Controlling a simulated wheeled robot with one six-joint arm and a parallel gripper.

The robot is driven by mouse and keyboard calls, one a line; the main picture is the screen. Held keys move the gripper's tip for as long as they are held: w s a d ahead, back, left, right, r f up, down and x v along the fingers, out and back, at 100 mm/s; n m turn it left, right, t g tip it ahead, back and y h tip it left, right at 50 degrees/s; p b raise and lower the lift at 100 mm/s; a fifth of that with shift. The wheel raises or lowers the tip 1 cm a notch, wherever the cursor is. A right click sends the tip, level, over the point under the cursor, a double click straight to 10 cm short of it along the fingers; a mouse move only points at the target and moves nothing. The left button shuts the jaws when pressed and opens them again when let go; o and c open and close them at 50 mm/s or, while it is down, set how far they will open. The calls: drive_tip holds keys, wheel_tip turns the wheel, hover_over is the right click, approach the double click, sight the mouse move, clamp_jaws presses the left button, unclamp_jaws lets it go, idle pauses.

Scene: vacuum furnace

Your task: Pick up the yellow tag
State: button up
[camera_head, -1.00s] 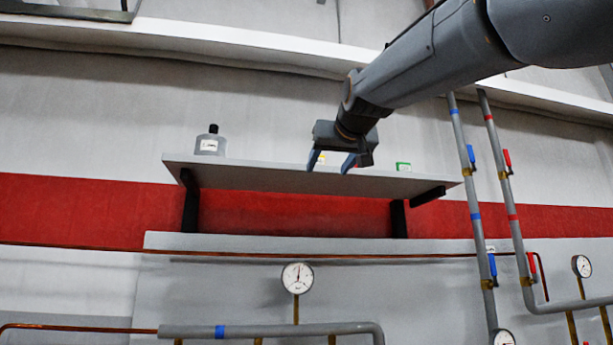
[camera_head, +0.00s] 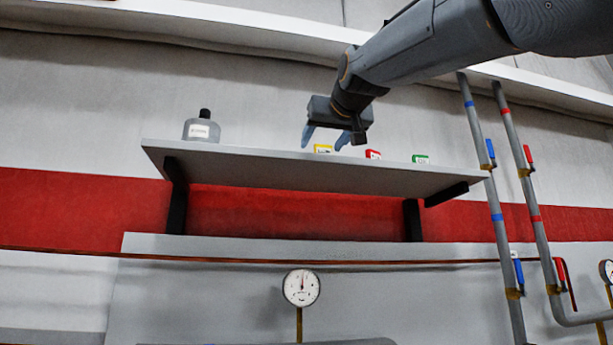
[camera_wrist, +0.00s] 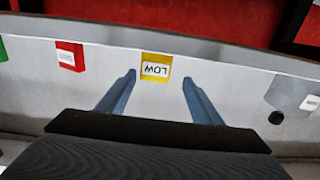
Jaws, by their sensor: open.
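The yellow tag (camera_head: 323,149) stands on the grey shelf (camera_head: 250,164), between the bottle and the red tag. In the wrist view the yellow tag (camera_wrist: 156,68) shows a white label reading "LOW", upside down in the picture. My gripper (camera_head: 326,141) is open and empty above the shelf, close to the yellow tag. In the wrist view its two blue fingers (camera_wrist: 158,76) point toward the tag, one to each side of it, with gaps on both sides. I cannot tell whether the fingertips reach as deep as the tag.
A red tag (camera_head: 373,155) and a green tag (camera_head: 420,159) stand to the right on the shelf. A grey bottle (camera_head: 202,130) with a black cap stands at the left. Pipes with valves (camera_head: 500,190) run up the wall at right. A gauge (camera_head: 301,288) is below.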

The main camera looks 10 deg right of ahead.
sight(321, 149)
drive_tip(key=w, duration=0.1)
drive_tip(key=w+p, duration=0.1)
drive_tip(key=shift+w+d+r, duration=0.1)
drive_tip(key=shift+w+d, duration=0.2)
drive_tip(key=shift+d, duration=0.1)
drive_tip(key=w+p, duration=0.2)
drive_tip(key=w, duration=0.1)
drive_tip(key=shift+d+r, duration=0.1)
drive_tip(key=shift+r, duration=0.1)
drive_tip(key=shift+w+p, duration=0.3)
drive_tip(key=shift+w, duration=0.5)
drive_tip(key=shift+f, duration=0.1)
drive_tip(key=c, duration=1.1)
